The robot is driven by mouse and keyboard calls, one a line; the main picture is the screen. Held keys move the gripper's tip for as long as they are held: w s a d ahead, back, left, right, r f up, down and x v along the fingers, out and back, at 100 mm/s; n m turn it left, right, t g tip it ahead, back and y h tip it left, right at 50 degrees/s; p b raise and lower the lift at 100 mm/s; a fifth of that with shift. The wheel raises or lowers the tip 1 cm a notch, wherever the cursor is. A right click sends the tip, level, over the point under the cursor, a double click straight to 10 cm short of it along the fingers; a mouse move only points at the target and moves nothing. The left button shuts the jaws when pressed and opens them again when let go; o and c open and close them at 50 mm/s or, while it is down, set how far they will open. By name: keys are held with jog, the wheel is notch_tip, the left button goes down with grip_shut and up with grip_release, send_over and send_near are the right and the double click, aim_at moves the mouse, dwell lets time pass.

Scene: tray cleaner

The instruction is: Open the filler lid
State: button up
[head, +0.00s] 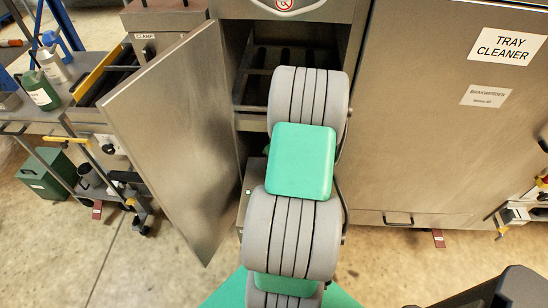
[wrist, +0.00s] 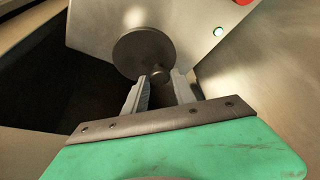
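The filler lid (wrist: 143,48) shows in the wrist view as a dark round disc on a pale metal housing, and it looks closed. A small round knob (wrist: 158,74) sits at its lower right edge. My gripper (wrist: 160,82) is open, with one finger on each side of the knob in the picture. I cannot tell whether a finger touches it. In the head view my own arm hides the gripper and the lid.
A metal door (head: 172,140) stands open at the left of the cabinet opening (head: 285,60). The closed tray cleaner panel (head: 440,130) is at the right. A bench with bottles (head: 42,92) stands far left.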

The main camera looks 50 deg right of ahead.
grip_shut()
dwell(1.0)
